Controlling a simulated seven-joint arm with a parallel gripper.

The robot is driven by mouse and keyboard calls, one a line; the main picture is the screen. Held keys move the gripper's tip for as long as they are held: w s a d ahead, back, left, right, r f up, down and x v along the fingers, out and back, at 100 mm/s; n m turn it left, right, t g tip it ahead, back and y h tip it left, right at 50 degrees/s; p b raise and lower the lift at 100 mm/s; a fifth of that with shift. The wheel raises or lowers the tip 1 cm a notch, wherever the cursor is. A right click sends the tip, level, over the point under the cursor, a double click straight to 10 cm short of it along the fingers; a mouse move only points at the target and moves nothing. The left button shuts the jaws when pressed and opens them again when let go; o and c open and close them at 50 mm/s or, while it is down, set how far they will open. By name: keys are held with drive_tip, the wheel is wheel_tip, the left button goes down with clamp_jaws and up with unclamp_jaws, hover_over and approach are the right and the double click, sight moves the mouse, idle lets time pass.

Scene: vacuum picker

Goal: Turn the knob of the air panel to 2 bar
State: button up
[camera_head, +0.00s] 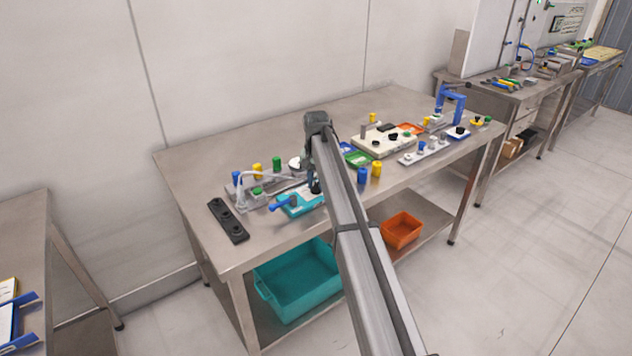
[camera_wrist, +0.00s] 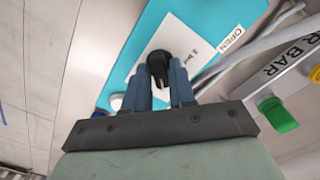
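My gripper (camera_wrist: 160,66) points down at a teal plate (camera_wrist: 212,20) in the wrist view. Its two blue fingers stand apart on either side of a black knob (camera_wrist: 159,58). The knob fills most of the gap, and I cannot tell whether the fingers press on it. A white card with small print lies under the knob, partly hidden by the fingers; I cannot read a scale. In the head view my gripper (camera_head: 314,186) is over the teal plate (camera_head: 288,210), and my arm hides part of it.
A grey block marked "R BAR", with a green knob (camera_wrist: 278,114), is right of my gripper in the wrist view. The head view shows a black strip (camera_head: 228,220) at left and blue and yellow cylinders (camera_head: 376,169) at right.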

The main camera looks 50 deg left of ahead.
clamp_jaws()
drive_tip(key=n, duration=0.3)
drive_tip(key=shift+n, duration=0.4)
drive_tip(key=n, duration=0.4)
drive_tip(key=shift+n, duration=0.3)
drive_tip(key=n, duration=0.5)
drive_tip(key=shift+n, duration=2.3)
